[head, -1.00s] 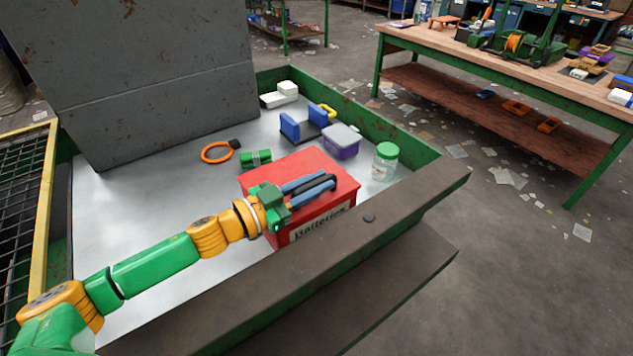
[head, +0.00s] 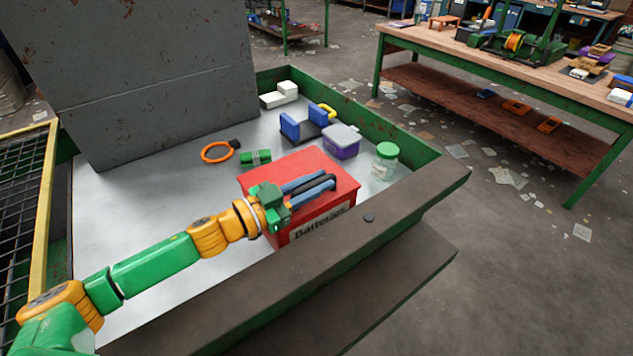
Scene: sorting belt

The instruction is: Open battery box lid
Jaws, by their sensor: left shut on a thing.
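The red battery box (head: 283,234), with a "Batteries" label on its front, stands on the metal tray near its front edge. Its red lid (head: 298,165) lies flat over the top, as far as I can see. My left gripper (head: 325,183) reaches in from the left over the lid. Its blue fingers are shut around the dark handle on the lid, which they partly hide. My right gripper is not in view.
Behind the box are a purple container (head: 341,142), a green-lidded jar (head: 385,163), a blue holder (head: 299,130), a green bundle (head: 255,157) and an orange ring (head: 216,152). A tall grey panel (head: 150,80) stands at the back left. The tray's left part is clear.

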